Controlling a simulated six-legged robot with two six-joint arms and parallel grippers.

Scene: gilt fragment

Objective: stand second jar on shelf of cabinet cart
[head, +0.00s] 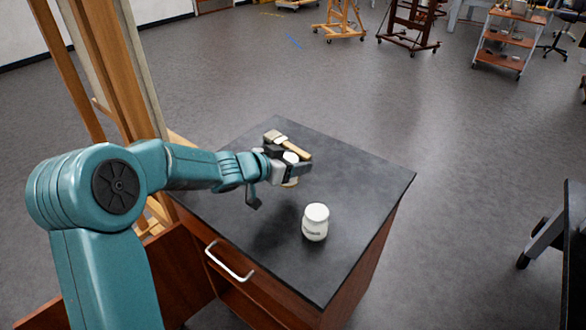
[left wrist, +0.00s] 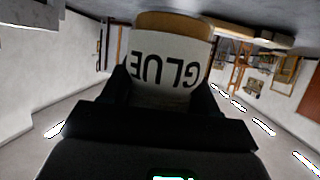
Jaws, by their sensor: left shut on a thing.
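My left gripper (head: 288,170) is shut on a glue jar (head: 290,157), held over the back part of the cabinet cart's dark top (head: 350,180). The jar has a pale lid and an amber lower end; the fingers hide much of it. In the left wrist view, its white label (left wrist: 165,70) reads GLUE upside down between my fingers. A second white jar (head: 315,223) stands upright on the top, nearer the front and apart from the gripper. The cart's front has a drawer with a metal handle (head: 229,262). The shelf inside is mostly hidden below it. My right gripper is out of view.
A wooden easel (head: 110,60) stands close at left. A reddish-brown panel (head: 172,272) is at the cart's front left. A grey and black stand (head: 545,240) is at right. Floor between is clear.

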